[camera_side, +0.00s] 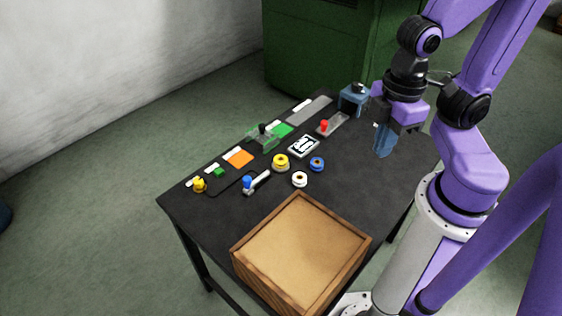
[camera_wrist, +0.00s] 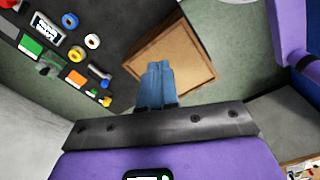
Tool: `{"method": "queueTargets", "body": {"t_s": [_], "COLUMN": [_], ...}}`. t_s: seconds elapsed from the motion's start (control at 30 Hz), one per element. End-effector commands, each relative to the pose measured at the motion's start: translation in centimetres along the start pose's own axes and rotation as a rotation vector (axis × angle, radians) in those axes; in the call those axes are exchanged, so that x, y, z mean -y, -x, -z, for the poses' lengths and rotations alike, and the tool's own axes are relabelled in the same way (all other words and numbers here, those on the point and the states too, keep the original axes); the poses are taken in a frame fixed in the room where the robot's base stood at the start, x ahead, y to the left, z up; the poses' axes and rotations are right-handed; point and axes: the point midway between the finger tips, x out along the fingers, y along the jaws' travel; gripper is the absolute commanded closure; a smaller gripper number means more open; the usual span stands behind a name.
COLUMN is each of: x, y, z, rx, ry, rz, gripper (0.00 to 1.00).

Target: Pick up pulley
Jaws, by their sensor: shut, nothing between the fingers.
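Three small round spool-like pieces, which may be the pulleys, rest on the black table (camera_side: 225,215): a yellow one (camera_side: 281,162), a blue one (camera_side: 317,164) and a white one (camera_side: 300,179). I cannot tell which one the task means. In the wrist view the yellow (camera_wrist: 92,41), blue (camera_wrist: 70,21) and white (camera_wrist: 91,12) pieces lie at the upper left. My gripper (camera_side: 381,152) points down over the right part of the table, apart from all of them. Its blue fingers (camera_wrist: 158,68) are shut together and empty.
An open wooden box (camera_side: 300,243) stands at the table's front corner. A blue-grey block (camera_side: 353,98) is at the back, near my gripper.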

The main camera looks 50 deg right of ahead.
Motion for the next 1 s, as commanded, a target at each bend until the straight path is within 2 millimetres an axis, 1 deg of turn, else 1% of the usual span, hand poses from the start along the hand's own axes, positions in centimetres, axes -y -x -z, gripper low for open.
{"method": "queueTargets", "body": {"t_s": [0.23,0.27,0.3,0.37,0.4,0.47,0.5,0.8,0.87,0.97,1.0], "x": [0.0,0.0,0.0,0.0,0.0,0.0,0.0,-0.1,-0.3,-1.1,-1.6], "y": [0.0,0.0,0.0,0.0,0.0,0.0,0.0,-0.1,-0.2,-0.7,-1.0], "z": [0.0,0.0,0.0,0.0,0.0,0.0,0.0,0.1,0.3,0.9,1.3], "rx": [0.0,0.0,0.0,0.0,0.0,0.0,0.0,0.007,0.021,0.066,0.089], "ry": [0.0,0.0,0.0,0.0,0.0,0.0,0.0,-0.015,-0.049,-0.16,-0.223], "rz": [0.0,0.0,0.0,0.0,0.0,0.0,0.0,0.005,0.015,0.052,0.074], "gripper": [1.0,0.9,0.77,0.58,0.45,0.25,0.22,0.22,0.22,0.22,0.22]}}
